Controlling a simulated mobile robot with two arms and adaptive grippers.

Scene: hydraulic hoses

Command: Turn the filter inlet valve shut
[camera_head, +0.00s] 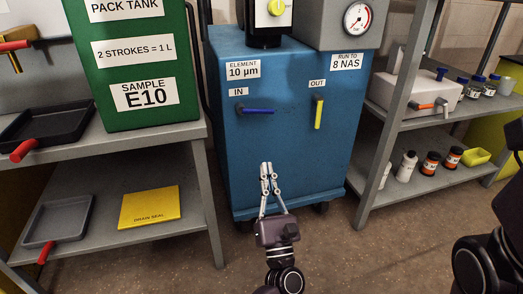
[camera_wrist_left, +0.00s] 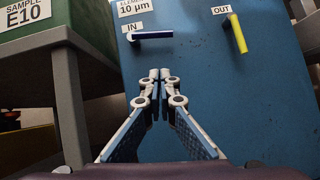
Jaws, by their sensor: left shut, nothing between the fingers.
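The filter inlet valve is a blue lever (camera_head: 257,111) below the IN label on the front of the blue filter unit (camera_head: 290,150). The lever lies about level, pointing right; it also shows in the left wrist view (camera_wrist_left: 154,35). The outlet valve is a yellow lever (camera_head: 318,113) below the OUT label, pointing down; it also shows in the left wrist view (camera_wrist_left: 238,33). My left gripper (camera_head: 268,166) is shut and empty, in front of the unit and below the blue lever, apart from it. It also shows in the left wrist view (camera_wrist_left: 159,75). My right gripper is not in view.
A grey bench (camera_head: 205,150) with a green tank (camera_head: 135,60) stands close on the left. A shelf (camera_head: 385,170) with bottles stands on the right. A gauge box (camera_head: 325,25) sits on the unit.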

